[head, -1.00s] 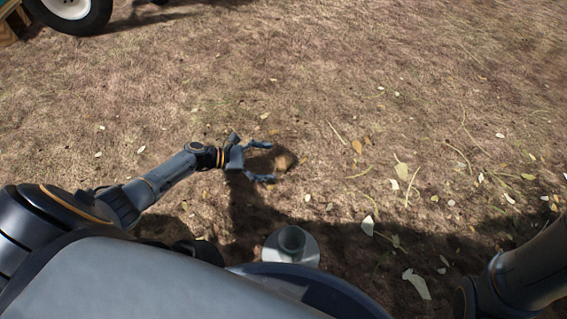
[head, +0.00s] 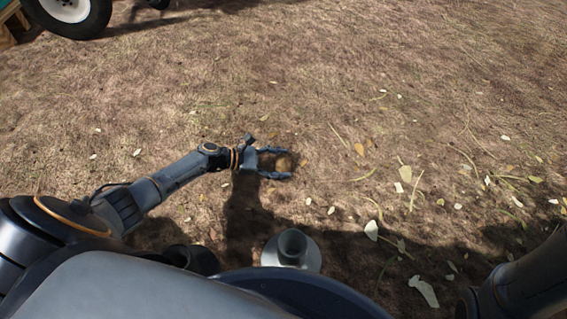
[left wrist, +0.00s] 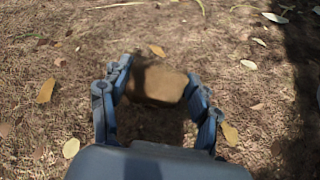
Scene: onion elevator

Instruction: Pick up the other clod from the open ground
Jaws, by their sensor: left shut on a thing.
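The clod (left wrist: 158,84) is a brown, rounded lump. In the left wrist view it sits between the two fingers of my left gripper (left wrist: 157,95), which are shut on it. In the head view the clod (head: 284,163) is small and close in colour to the ground, between the fingertips of my left gripper (head: 283,163). Whether it touches the ground or hangs just above it I cannot tell. My right gripper is out of view; only part of my right arm shows at the lower right.
Dry open ground with scattered pale leaves (head: 405,173) and stalks surrounds the gripper. A wheel (head: 70,12) with a white hub stands at the far upper left. The ground ahead and to the right is free of large obstacles.

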